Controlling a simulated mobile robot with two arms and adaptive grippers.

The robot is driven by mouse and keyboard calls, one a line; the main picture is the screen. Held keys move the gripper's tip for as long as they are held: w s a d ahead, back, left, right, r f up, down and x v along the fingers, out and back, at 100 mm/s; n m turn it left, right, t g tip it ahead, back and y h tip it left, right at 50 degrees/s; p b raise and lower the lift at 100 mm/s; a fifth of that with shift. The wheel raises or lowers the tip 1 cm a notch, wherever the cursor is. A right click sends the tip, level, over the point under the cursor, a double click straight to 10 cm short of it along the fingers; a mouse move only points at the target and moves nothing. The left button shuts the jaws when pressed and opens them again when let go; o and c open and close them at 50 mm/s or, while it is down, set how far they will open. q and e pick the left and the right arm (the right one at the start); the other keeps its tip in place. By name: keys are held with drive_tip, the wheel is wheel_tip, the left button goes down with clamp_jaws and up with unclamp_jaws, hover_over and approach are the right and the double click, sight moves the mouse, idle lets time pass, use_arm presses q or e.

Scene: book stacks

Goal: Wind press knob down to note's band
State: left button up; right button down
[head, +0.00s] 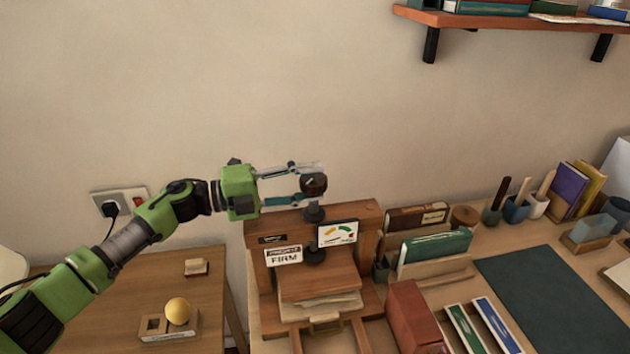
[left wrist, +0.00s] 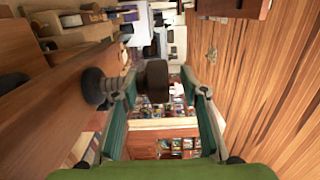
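The wooden book press (head: 369,222) stands on the right-hand desk, with a dark round knob (head: 315,184) on top above a black collar (head: 313,212). A note (head: 284,255) on its front reads FIRM. A white gauge card (head: 338,233) beside it shows green, orange and red bands; its pointer is too small to read. The press board (head: 318,284) rests over papers. My left gripper (head: 312,184) is at the knob, fingers apart, one above and one below it. In the left wrist view the knob (left wrist: 156,80) sits between the spread fingertips with gaps visible. My right gripper is not in view.
A low table (head: 215,290) at left holds a yellow ball (head: 178,311) on a wooden stand. Right of the press are books (head: 435,248), a red-brown box (head: 410,315) and a dark mat (head: 550,295). A shelf (head: 480,20) hangs upper right. The wall is close behind.

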use_arm(q)
drive_tip(key=v, duration=1.1)
idle(0.5)
